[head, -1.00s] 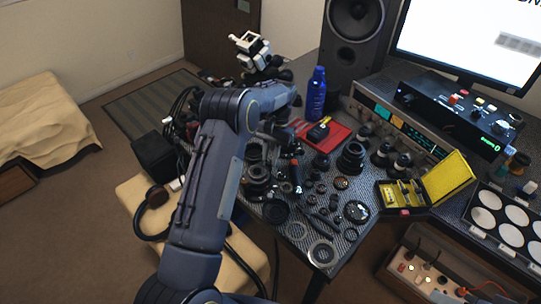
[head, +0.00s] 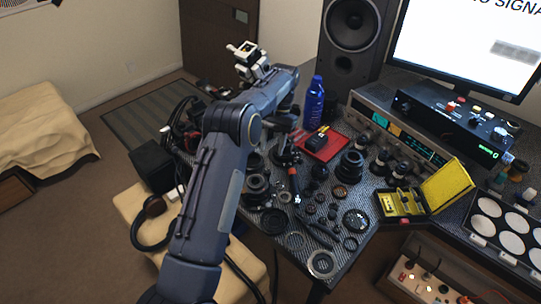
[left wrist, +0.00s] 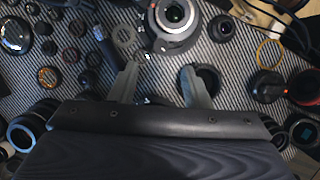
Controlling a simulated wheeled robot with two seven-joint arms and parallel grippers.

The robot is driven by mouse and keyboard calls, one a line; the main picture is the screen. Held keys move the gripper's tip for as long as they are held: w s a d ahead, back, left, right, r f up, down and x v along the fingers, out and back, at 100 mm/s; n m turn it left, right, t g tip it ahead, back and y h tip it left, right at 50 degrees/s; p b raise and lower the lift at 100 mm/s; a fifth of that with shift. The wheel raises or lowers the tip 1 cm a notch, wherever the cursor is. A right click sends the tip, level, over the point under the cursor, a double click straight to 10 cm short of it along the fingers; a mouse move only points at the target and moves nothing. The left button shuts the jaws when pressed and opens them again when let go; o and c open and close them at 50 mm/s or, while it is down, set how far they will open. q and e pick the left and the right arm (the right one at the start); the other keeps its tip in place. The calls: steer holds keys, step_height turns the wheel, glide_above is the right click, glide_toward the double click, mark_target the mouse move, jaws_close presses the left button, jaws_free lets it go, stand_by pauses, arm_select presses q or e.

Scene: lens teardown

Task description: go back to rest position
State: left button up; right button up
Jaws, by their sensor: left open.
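My left arm comes in from the lower left in the head view and bends over the bench. My left gripper (head: 285,150) points down above the bench, partly hidden by my own arm. In the left wrist view, its two grey fingers (left wrist: 160,72) are apart with nothing held between them. A camera lens (left wrist: 172,18) lies on the patterned mat (left wrist: 222,62) just beyond the fingers. A dark ring-shaped part shows by the right finger. My right gripper is in neither view.
Lens parts crowd the bench around a red tray (head: 322,146). A blue bottle (head: 314,100), a speaker (head: 345,75), a yellow case (head: 447,185) and audio gear (head: 440,125) stand behind and right. A beige stool (head: 130,203) stands left; floor beyond is open.

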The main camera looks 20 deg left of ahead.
arm_select(q)
steer(key=shift+w+r, duration=0.1)
steer(key=shift+r, duration=0.2)
